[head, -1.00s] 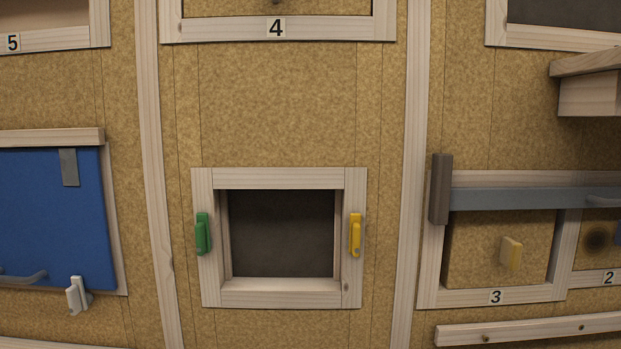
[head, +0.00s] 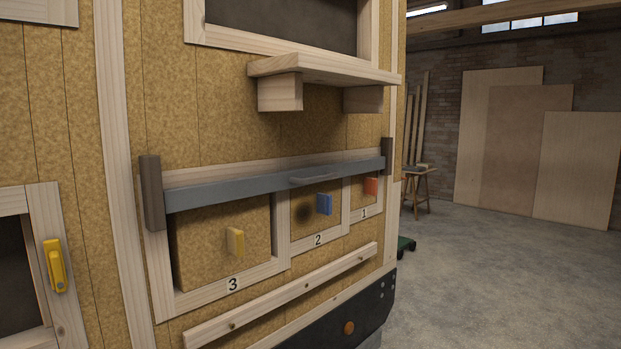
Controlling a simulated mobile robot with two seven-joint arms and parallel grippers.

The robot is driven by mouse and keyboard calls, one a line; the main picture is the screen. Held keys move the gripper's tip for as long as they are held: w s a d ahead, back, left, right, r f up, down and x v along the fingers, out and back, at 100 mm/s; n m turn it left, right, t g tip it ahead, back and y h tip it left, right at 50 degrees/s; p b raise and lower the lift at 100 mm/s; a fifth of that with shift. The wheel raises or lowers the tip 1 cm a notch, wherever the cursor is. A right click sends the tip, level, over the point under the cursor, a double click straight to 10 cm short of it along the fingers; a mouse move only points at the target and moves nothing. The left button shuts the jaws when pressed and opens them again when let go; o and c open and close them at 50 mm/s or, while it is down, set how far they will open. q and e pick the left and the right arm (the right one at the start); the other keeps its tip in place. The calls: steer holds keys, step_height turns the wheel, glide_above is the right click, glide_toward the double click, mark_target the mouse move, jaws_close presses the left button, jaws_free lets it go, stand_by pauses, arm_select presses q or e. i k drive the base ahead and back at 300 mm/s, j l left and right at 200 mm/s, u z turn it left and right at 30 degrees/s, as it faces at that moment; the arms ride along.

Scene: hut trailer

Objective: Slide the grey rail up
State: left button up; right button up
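The grey rail (head: 240,188) runs level across the upper part of the three numbered openings in the head view. It carries a small grey handle (head: 316,178) right of its middle. Its left end meets a dark brown upright block (head: 151,193) and its right end meets another dark upright block (head: 387,156). Neither of my grippers is in view.
A wooden shelf (head: 325,70) juts out above the rail. A wooden strip (head: 290,297) runs below. Open concrete floor (head: 500,270) lies to the right.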

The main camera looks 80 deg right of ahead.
mark_target(176, 200)
steer(key=z, duration=2.6)
